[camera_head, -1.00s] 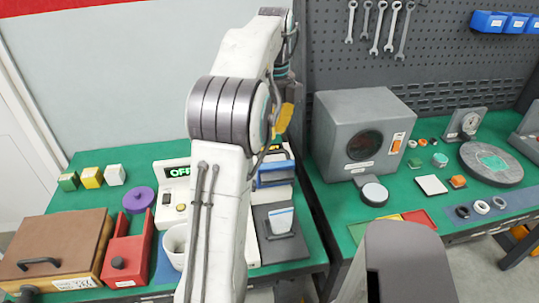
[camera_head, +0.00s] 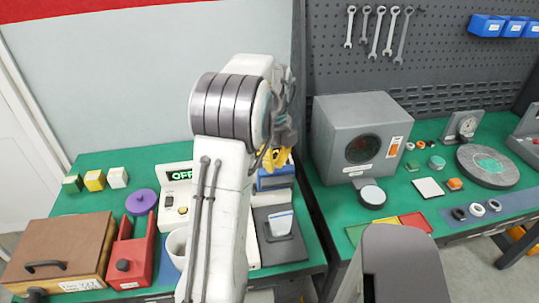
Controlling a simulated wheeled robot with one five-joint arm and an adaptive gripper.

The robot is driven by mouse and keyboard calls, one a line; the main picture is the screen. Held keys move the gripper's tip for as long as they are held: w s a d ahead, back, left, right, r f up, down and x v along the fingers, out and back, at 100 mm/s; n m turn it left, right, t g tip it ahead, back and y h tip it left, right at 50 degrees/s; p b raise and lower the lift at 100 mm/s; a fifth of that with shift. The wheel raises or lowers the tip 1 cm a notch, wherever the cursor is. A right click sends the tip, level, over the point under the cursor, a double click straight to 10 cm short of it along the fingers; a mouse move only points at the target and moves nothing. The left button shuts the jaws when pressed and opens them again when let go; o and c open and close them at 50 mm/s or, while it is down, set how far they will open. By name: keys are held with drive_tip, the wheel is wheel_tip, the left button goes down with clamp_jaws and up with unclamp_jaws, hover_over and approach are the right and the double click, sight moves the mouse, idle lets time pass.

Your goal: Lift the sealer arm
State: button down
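The sealer stands on the left green bench, mostly behind my arm. Its blue part (camera_head: 275,181), which looks like the sealer arm, shows just right of my arm. A grey plate (camera_head: 281,250) with a small white and pale blue pouch (camera_head: 281,224) lies in front of it. My gripper (camera_head: 277,158), with yellow and dark parts, hangs just above or behind the blue part. I cannot tell whether they touch. The fingertips are too small and too hidden to show open or shut.
A white device reading "OFF" (camera_head: 176,198), a purple disc (camera_head: 141,202), a red holder (camera_head: 131,255) and a brown box (camera_head: 62,250) stand to the left. A grey chamber (camera_head: 359,142) stands on the right bench. A pegboard (camera_head: 440,50) rises behind it.

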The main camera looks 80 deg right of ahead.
drive_tip(key=shift+a+f+p, duration=0.1)
drive_tip(key=shift+f+p, duration=0.25)
drive_tip(key=shift+f, duration=0.15)
drive_tip(key=shift+w+d+p, duration=0.1)
drive_tip(key=shift+d+p, duration=0.25)
drive_tip(key=shift+p, duration=0.1)
drive_tip(key=shift+w+d+f+p, duration=0.15)
drive_tip(key=shift+d+p, duration=0.2)
drive_tip(key=shift+p, duration=0.15)
drive_tip(key=shift+w+d+f+p, duration=0.1)
drive_tip(key=shift+w+d+p, duration=0.05)
drive_tip(key=shift+d+p, duration=0.3)
drive_tip(key=shift+w+d+f, duration=0.2)
drive_tip(key=shift+d, duration=0.15)
drive_tip(key=shift+w+d+f, duration=0.15)
drive_tip(key=shift+d, duration=0.2)
